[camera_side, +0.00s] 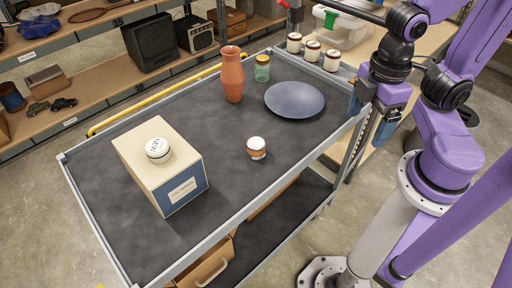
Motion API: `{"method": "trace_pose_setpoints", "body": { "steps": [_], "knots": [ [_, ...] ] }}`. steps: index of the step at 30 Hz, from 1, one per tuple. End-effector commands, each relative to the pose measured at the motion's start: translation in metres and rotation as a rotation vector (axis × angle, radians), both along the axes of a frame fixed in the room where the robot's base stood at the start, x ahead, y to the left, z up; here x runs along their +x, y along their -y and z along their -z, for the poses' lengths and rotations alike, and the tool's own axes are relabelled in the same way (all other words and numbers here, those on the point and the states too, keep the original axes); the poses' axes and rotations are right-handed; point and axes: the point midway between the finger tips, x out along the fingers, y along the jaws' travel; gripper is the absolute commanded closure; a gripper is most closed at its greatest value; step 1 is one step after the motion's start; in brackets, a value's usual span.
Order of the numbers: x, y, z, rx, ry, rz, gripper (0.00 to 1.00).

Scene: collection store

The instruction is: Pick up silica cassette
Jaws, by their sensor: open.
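I cannot read any label that marks the silica cassette. One small round canister (257,148) with a white top and an orange-brown band stands on the dark cart top, right of centre. Another white round canister (158,150) with dark lettering on its top sits on the cream box (140,165) at the left. My gripper (371,114) is open and empty near the cart's right edge, to the right of both canisters and apart from them.
An orange vase (232,75), a green jar (262,68) with a yellow lid and a dark blue plate (294,100) stand at the cart's far end.

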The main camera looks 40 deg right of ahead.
Motion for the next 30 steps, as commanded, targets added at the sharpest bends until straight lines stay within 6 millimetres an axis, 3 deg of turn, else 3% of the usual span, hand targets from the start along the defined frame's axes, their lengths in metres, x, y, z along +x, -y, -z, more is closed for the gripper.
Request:
{"method": "trace_pose_setpoints", "body": {
  "steps": [5,14,21,30],
  "knots": [
    [0.025,-0.019,0.008,-0.125,0.002,-0.088,0.14],
    [0.084,-0.071,0.034,-0.445,0.010,-0.316,0.14],
    [0.122,-0.118,0.064,-0.701,0.016,-0.499,0.14],
    [0.151,-0.176,0.112,-1.016,0.026,-0.718,0.14]
  ]
}}
